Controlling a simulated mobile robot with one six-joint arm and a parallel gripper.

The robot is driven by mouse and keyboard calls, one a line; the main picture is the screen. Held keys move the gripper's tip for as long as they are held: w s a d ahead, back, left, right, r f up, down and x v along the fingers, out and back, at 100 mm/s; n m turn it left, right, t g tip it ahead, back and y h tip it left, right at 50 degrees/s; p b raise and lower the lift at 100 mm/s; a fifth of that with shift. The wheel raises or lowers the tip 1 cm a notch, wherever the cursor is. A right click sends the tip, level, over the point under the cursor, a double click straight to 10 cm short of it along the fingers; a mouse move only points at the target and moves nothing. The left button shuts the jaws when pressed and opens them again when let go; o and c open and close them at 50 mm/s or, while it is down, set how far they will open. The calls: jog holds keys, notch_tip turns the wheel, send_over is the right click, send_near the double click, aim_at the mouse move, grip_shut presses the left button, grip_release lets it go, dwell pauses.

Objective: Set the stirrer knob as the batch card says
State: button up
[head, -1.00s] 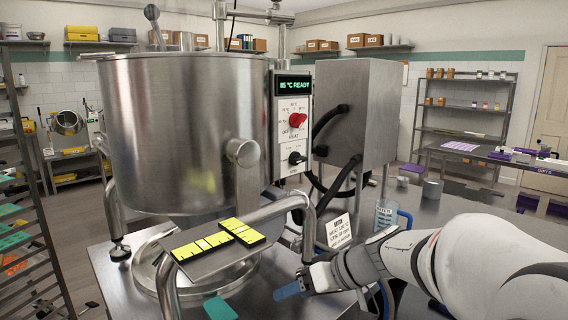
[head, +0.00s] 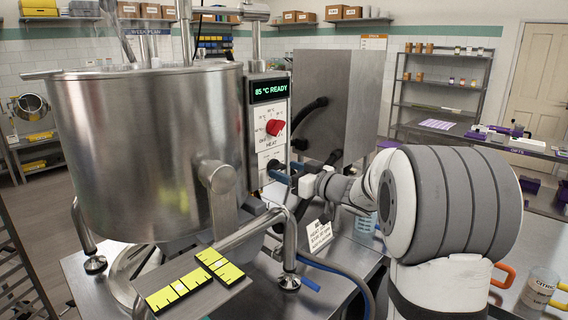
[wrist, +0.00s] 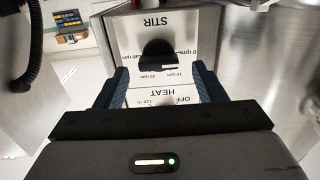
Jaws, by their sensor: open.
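The black stirrer knob (wrist: 158,54) is under the upside-down word STIR on the white panel in the wrist view. My gripper (wrist: 160,74) is open, its two blue fingers on either side of the knob with visible gaps; I cannot tell how deep they reach. In the head view my gripper (head: 283,172) is at the lower part of the control panel (head: 270,145) and mostly hides the knob. Rpm marks surround the knob, but its pointer is not clear. The batch card (head: 319,234) stands on the steel table below; its print is too small to read surely.
The big steel kettle (head: 150,150) is left of the panel. A steel box (head: 340,100) with black hoses stands behind. A pipe rail (head: 255,228) runs below.

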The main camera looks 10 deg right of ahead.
aim_at(275, 164)
jog(key=shift+x, duration=1.15)
jog(key=c, duration=1)
jog(key=shift+d+f+b, duration=0.1)
jog(key=shift+f+b, duration=0.1)
jog(key=shift+b, duration=0.6)
